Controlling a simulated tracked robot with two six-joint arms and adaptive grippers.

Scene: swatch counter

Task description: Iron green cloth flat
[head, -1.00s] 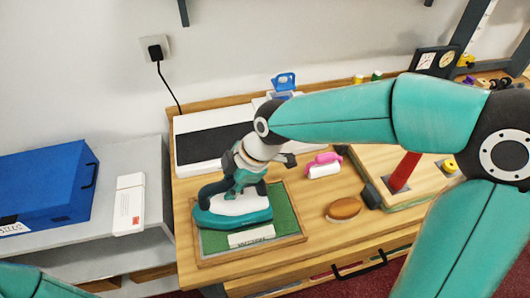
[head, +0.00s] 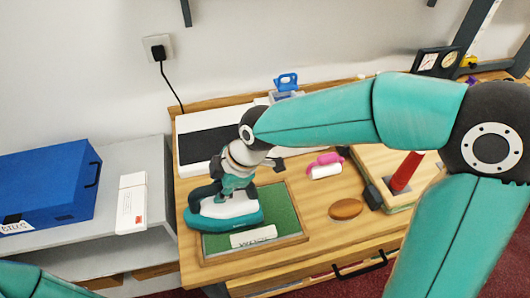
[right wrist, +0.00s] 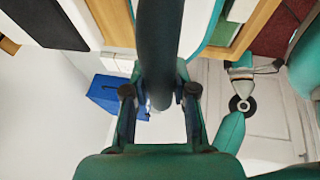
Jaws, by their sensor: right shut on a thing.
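A teal and white iron (head: 222,213) sits on the left part of the green cloth (head: 284,208), near the left rim of a wooden-framed board (head: 305,237). My right gripper (head: 224,188) is shut on the iron's handle from above. In the right wrist view, the dark handle runs between the fingers of my right gripper (right wrist: 160,105). The iron hides the left part of the cloth; the bare part on the right looks flat. My left arm enters at the lower left of the head view without its gripper. Its wrist shows small in the right wrist view, its jaws unclear.
A white lettered block (head: 253,237) lies at the board's front. A black-topped white slab (head: 200,146) is behind. A blue case (head: 45,185) stands on the grey side table.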

